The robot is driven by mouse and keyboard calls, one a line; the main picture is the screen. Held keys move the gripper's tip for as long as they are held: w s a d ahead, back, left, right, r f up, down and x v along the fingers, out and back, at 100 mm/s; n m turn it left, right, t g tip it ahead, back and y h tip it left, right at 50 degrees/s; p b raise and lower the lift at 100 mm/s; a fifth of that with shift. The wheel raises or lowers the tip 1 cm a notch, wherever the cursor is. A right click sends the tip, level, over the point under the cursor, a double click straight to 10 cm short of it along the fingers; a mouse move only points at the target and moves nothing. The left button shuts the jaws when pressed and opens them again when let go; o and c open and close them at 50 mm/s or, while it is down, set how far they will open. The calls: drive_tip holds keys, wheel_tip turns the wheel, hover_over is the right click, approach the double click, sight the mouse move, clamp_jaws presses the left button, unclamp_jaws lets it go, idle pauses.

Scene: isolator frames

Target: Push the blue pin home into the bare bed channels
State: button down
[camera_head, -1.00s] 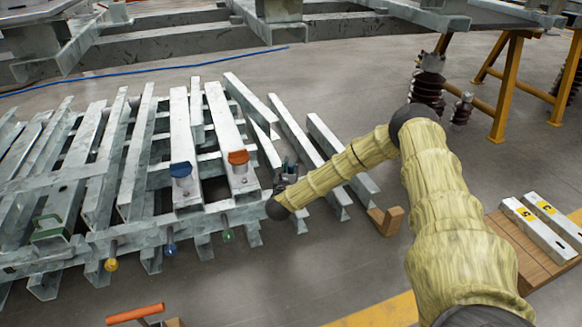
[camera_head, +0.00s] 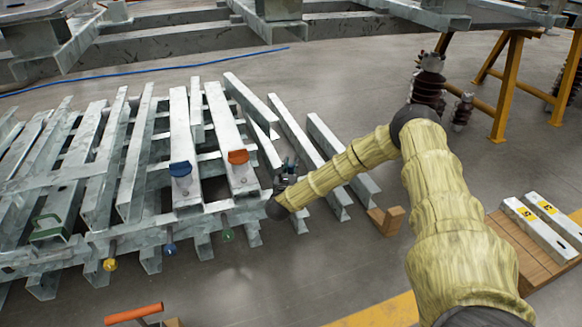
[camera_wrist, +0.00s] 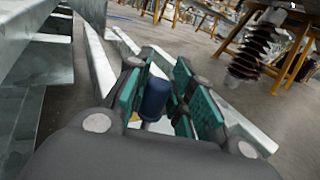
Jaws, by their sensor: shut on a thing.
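My gripper (camera_head: 286,172) is at the right end of the grey steel channel bed. In the wrist view, its teal-padded fingers (camera_wrist: 160,92) are shut on a dark blue cylindrical grip, the blue pin (camera_wrist: 154,98), with a paler part below it. The pin's lower end is hidden, so I cannot tell whether it sits in a hole. Bare channels (camera_head: 297,133) lie just behind and beside my gripper. A blue-capped channel (camera_head: 182,130) lies left of it, and a blue-ended rod (camera_head: 170,249) sticks out of the front rail below that.
An orange-capped channel (camera_head: 222,118) lies left of my gripper. Yellow (camera_head: 110,264) and green (camera_head: 227,235) rod ends stick out of the rail. Wooden blocks (camera_head: 387,219) and a pallet with marked channels (camera_head: 520,262) are to the right. Bare floor (camera_head: 310,265) lies in front.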

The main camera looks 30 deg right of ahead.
drive_tip(key=shift+f+b, duration=0.5)
drive_tip(key=shift+f, duration=0.15)
drive_tip(key=c, duration=1.2)
unclamp_jaws()
drive_tip(key=shift+o, duration=0.2)
drive_tip(key=v, duration=1.2)
